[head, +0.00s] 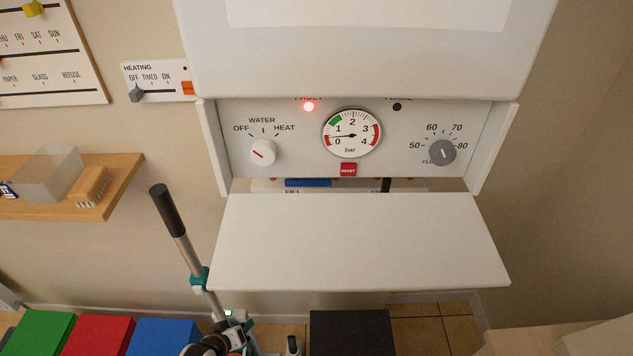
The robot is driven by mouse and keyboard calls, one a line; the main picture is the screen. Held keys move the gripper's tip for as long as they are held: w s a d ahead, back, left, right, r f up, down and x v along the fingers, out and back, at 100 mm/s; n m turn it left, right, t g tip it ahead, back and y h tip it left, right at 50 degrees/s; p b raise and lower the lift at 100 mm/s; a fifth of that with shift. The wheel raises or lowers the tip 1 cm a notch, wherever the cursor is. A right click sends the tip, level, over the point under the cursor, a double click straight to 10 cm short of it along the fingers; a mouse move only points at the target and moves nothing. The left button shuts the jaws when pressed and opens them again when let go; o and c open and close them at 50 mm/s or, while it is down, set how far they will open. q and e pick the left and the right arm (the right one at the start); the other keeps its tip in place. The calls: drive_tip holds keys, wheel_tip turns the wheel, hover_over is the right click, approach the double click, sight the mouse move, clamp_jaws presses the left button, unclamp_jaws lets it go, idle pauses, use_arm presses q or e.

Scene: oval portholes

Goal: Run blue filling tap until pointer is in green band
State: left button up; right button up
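The boiler's control panel (290,155) is open in the head view, with its white flap (355,240) folded down in front. The round pressure gauge (351,132) is marked 0 to 4 bar. Its dark pointer points left, between 0 and 1, below the green band (335,120). The blue filling tap (308,183) is a bar lying crosswise under the panel, above a partly hidden label that seems to read FILL. The flap hides what is below it.
A red fault lamp (309,106) is lit. A red reset button (348,169), water knob (263,152) and grey temperature knob (442,152) are on the panel. A black-handled pole (178,225) stands left of the flap. A wooden shelf (125,175) is at left.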

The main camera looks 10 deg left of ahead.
use_arm(q)
drive_tip(key=w+d+r+n+t+h, duration=0.15)
drive_tip(key=w+r, duration=0.25)
drive_tip(key=r, duration=0.4)
drive_tip(key=w+d+r+n+t+h, duration=0.1)
drive_tip(key=w+r+t, duration=0.1)
drive_tip(key=w+r, duration=0.4)
drive_tip(key=n+t+h, duration=0.3)
drive_tip(key=h, duration=0.3)
approach(314, 184)
drive_tip(key=shift+g, duration=0.25)
drive_tip(key=p+x, duration=0.2)
drive_tip(key=x, duration=0.9)
drive_tip(key=shift+r, duration=0.15)
use_arm(e)
drive_tip(key=shift+d+r, duration=0.25)
drive_tip(key=shift+r, duration=0.35)
drive_tip(key=shift+d+r, duration=0.2)
drive_tip(key=shift+r, duration=0.4)
use_arm(q)
drive_tip(key=shift+a, duration=0.1)
clamp_jaws()
use_arm(e)
drive_tip(key=shift+a, duration=0.1)
